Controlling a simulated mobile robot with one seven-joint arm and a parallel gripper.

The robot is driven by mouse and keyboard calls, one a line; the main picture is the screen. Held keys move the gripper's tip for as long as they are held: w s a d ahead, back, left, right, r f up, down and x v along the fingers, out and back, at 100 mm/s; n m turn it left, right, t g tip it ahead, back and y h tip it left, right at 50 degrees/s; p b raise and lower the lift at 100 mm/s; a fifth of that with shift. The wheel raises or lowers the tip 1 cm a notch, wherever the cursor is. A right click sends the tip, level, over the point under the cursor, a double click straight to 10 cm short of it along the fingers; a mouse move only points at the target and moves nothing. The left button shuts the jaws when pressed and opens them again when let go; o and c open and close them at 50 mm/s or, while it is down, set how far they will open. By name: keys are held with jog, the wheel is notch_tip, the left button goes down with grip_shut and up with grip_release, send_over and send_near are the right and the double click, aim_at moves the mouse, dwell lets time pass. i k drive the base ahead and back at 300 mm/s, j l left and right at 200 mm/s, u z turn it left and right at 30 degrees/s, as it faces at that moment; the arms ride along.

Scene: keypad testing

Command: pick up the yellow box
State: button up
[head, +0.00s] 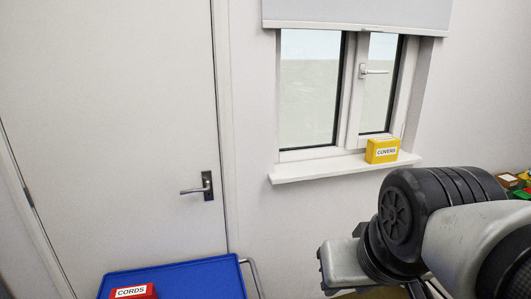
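The yellow box (382,151) has a white label that reads "COVERS". It stands upright on the right part of the white window sill (320,171), in front of the window. My arm fills the lower right of the head view, below and to the right of the box, and is apart from it. My gripper's fingers cannot be made out; the end of the arm runs out of the picture at the bottom.
A blue cart top (205,280) with a rail stands at the bottom left. A red box (134,292) labelled "CORDS" sits on it. Several small coloured items (512,183) lie at the right edge. A blind (357,15) hangs above the window.

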aim_at(380, 150)
jog(key=i+l, duration=0.1)
jog(key=l, duration=0.65)
jog(key=i+l, duration=0.15)
jog(key=l, duration=0.25)
jog(key=i+l, duration=1)
jog(key=i, duration=0.35)
jog(key=i+l, duration=0.2)
jog(key=i, duration=0.25)
jog(key=i+l+z, duration=0.1)
jog(key=i, duration=0.4)
jog(key=i+l, duration=0.1)
jog(key=l, duration=0.35)
